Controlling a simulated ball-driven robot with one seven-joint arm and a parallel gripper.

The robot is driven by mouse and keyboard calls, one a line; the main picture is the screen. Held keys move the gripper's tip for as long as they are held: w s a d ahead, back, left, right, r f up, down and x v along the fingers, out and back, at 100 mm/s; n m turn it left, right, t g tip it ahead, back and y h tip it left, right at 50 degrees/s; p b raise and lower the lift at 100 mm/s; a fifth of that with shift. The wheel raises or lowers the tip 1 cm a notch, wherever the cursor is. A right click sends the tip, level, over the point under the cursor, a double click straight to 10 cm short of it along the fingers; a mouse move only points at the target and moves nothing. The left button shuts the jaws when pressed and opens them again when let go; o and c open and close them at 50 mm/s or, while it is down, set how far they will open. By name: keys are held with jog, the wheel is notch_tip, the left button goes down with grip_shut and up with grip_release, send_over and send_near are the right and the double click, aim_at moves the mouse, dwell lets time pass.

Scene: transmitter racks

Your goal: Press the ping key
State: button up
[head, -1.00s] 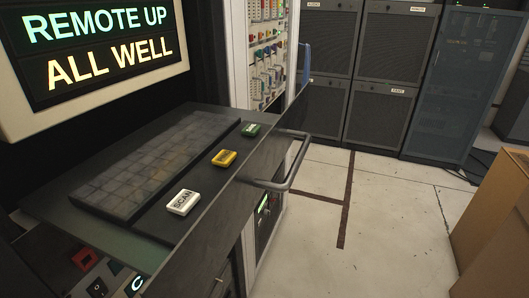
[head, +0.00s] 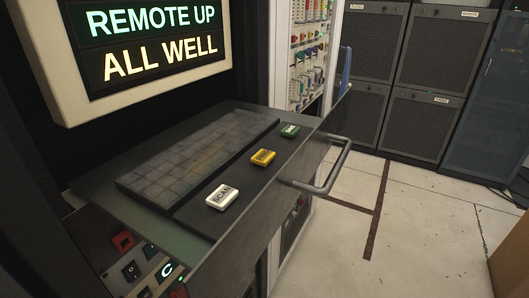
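Three keys sit in a row on the dark pulled-out keyboard drawer (head: 190,212) in the head view. The nearest is a white key (head: 222,197) marked SCAN. The middle one is a yellow key (head: 263,157), and the farthest is a green key (head: 289,131); the lettering on these two is too small to read, so I cannot tell which is the ping key. My gripper is not in view.
A screen (head: 155,45) above the drawer reads REMOTE UP, ALL WELL. A bar handle (head: 328,178) sticks out from the drawer front. Dark racks (head: 418,120) stand at the back. Pale floor (head: 420,225) to the right is clear.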

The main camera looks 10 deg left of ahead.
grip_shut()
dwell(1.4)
